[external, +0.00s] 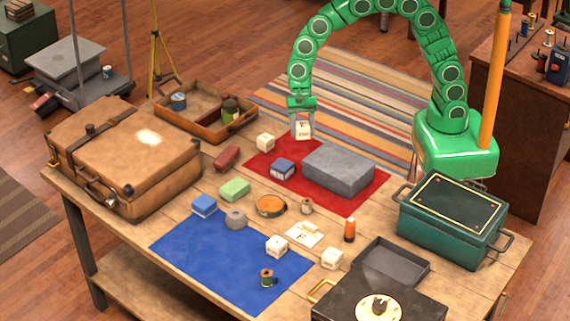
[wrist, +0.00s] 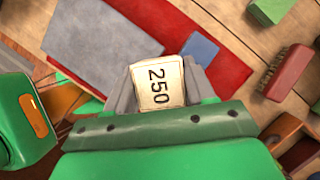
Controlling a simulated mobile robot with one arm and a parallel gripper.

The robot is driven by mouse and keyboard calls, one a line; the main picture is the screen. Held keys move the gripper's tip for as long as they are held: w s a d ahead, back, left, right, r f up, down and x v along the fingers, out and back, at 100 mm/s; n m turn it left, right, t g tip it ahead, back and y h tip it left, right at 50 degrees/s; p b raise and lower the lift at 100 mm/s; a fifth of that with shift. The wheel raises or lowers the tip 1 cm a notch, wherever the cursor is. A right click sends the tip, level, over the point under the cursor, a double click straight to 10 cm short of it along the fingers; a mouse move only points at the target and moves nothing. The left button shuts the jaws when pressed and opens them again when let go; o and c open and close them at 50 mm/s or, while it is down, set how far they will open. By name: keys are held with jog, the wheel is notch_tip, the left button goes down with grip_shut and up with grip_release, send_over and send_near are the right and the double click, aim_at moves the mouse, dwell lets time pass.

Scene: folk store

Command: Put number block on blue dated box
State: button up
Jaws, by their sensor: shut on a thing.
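My gripper (external: 302,133) is shut on a cream number block (external: 303,128), held above the far edge of the red mat. In the wrist view the number block (wrist: 158,84) reads "250" and sits between the grey fingers. A small blue box with a pale marking on its side (external: 282,168) lies on the red mat, nearer the camera than my gripper; its marking is too small to read. The blue box also shows in the wrist view (wrist: 200,48), just beyond the held block. Another blue box (external: 204,206) lies at the blue mat's far-left corner.
A large grey box (external: 338,170) stands on the red mat (external: 345,205), right of the small blue box. A cream block (external: 265,142) and a red-brown brush (external: 227,157) are to the left. Several small items lie around the blue mat (external: 205,251). A teal chest (external: 451,222) stands right.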

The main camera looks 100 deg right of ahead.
send_over(283, 167)
jog(key=d, duration=0.2)
jog(key=f, duration=0.6)
jog(key=shift+a+f, duration=0.2)
jog(key=shift+f, duration=0.15)
notch_tip(283, 167, down, 3)
jog(key=shift+f, duration=0.15)
jog(key=o, duration=1)
